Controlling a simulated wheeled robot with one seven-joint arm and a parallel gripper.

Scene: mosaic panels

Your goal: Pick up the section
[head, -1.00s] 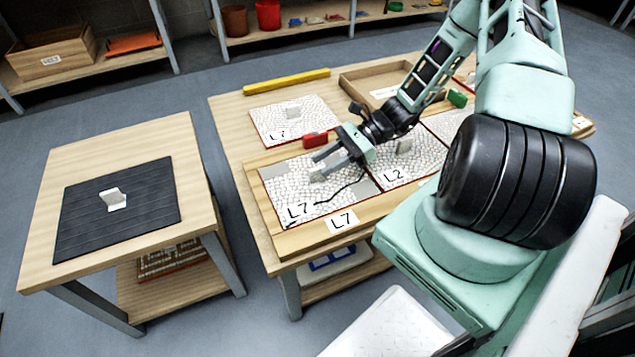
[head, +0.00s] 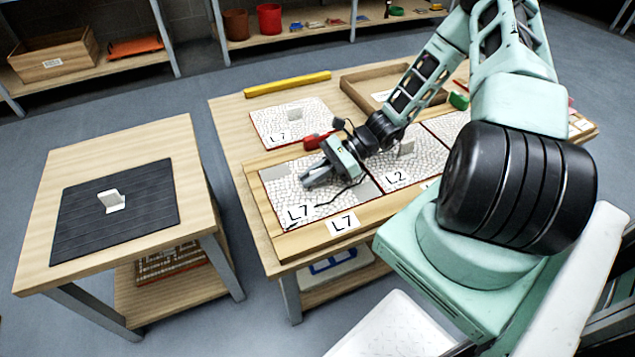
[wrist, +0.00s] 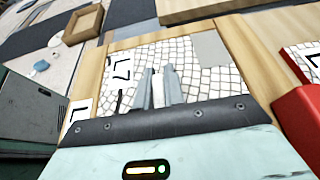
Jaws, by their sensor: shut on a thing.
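The mosaic section marked L7 (head: 283,190) lies in the front left of a wooden frame on the main table, a white pebbled panel with grey corner patches. My gripper (head: 306,182) is down over its middle. In the wrist view my gripper (wrist: 160,88) has both grey fingers shut on the small pale tab standing on this section (wrist: 195,85). The tab is mostly hidden by the fingers. The section looks flat in the frame; I see no clear gap under it.
A section marked L2 (head: 405,168) lies to the right. Another L7 section (head: 290,112) lies behind, near a red block (head: 312,141) and a yellow bar (head: 287,83).

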